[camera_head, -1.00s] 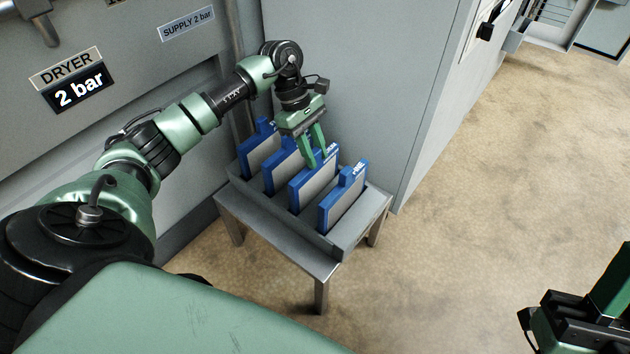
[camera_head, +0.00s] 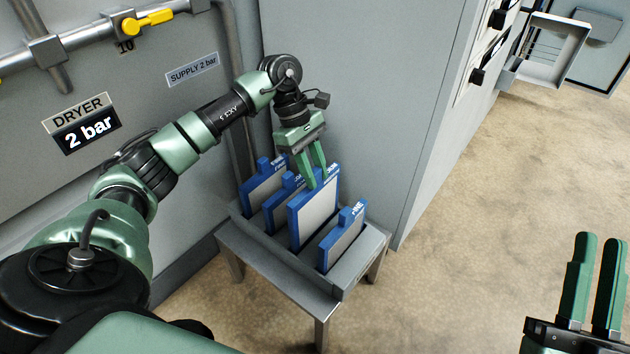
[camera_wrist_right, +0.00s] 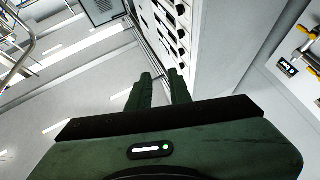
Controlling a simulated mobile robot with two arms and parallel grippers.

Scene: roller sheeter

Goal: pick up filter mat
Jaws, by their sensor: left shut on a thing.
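Several blue-framed filter mats with pale grey faces stand in a grey slotted rack. My left gripper (camera_head: 320,181) is shut on the top edge of one filter mat (camera_head: 316,217), second from the front. This mat stands higher than its neighbours, with its lower edge hidden in the rack. The front mat (camera_head: 341,240) and the rear mats (camera_head: 264,188) sit lower in their slots. My right gripper (camera_head: 600,238) is open and empty at the lower right, away from the rack. Its fingers also show in the right wrist view (camera_wrist_right: 160,76), with a gap between them.
The rack (camera_head: 358,263) rests on a small metal stand (camera_head: 322,314). The dryer panel (camera_head: 190,110) is to the left, and a grey cabinet (camera_head: 360,80) is close behind. Open floor (camera_head: 480,200) lies to the right.

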